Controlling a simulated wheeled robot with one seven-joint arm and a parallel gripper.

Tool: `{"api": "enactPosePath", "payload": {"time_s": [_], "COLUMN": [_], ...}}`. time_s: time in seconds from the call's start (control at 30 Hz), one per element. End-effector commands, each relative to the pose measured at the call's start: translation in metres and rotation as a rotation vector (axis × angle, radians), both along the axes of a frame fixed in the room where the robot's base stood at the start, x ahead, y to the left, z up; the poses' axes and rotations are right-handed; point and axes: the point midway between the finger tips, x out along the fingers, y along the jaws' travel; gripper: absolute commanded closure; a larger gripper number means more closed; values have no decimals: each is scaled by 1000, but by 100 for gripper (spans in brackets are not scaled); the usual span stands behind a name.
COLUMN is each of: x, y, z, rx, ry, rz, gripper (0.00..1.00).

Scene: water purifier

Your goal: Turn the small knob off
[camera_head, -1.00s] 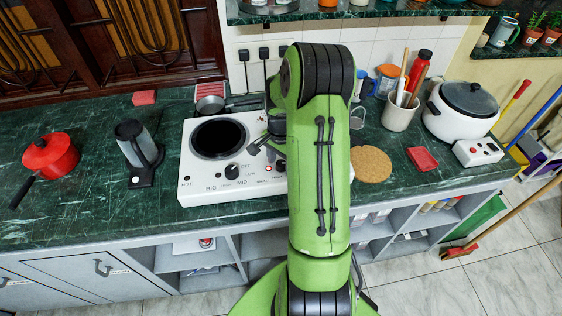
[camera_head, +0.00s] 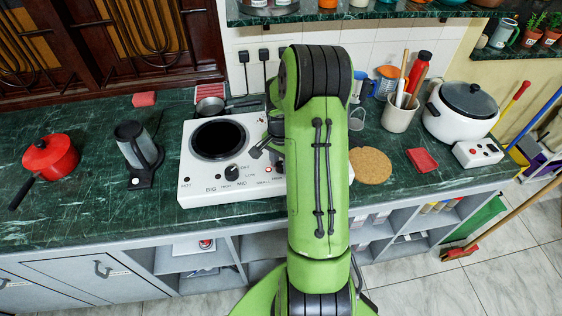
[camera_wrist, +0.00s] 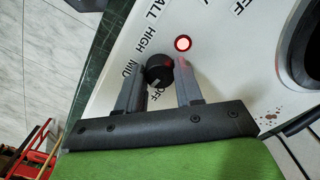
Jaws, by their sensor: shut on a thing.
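The small knob (camera_wrist: 158,70) is a round black knob on the white hotplate (camera_wrist: 120,55), beside the printed words OFF, MID and HIGH. A small red mark and a pale mark show on it; its exact setting is hard to read. My gripper (camera_wrist: 160,74) has one finger on each side of the knob and is shut on it. In the head view the hotplate (camera_head: 200,190) stands on the counter, my gripper (camera_head: 262,150) is over its right part, and my arm hides the small knob.
The big burner (camera_head: 218,139) and its black knob (camera_head: 232,172) are left of my gripper. A red indicator light (camera_wrist: 183,43) is close to the small knob. A grey jug (camera_head: 138,150) and red pot (camera_head: 50,158) stand left; a cork mat (camera_head: 370,166) lies right.

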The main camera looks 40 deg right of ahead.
Motion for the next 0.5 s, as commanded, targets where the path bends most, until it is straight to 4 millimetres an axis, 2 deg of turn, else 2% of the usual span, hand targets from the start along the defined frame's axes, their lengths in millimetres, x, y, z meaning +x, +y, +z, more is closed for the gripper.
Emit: {"api": "enactPosePath", "payload": {"time_s": [0.5], "x": [1], "y": [0], "z": [0], "rx": [-3], "ry": [-1], "rz": [435], "gripper": [95]}}
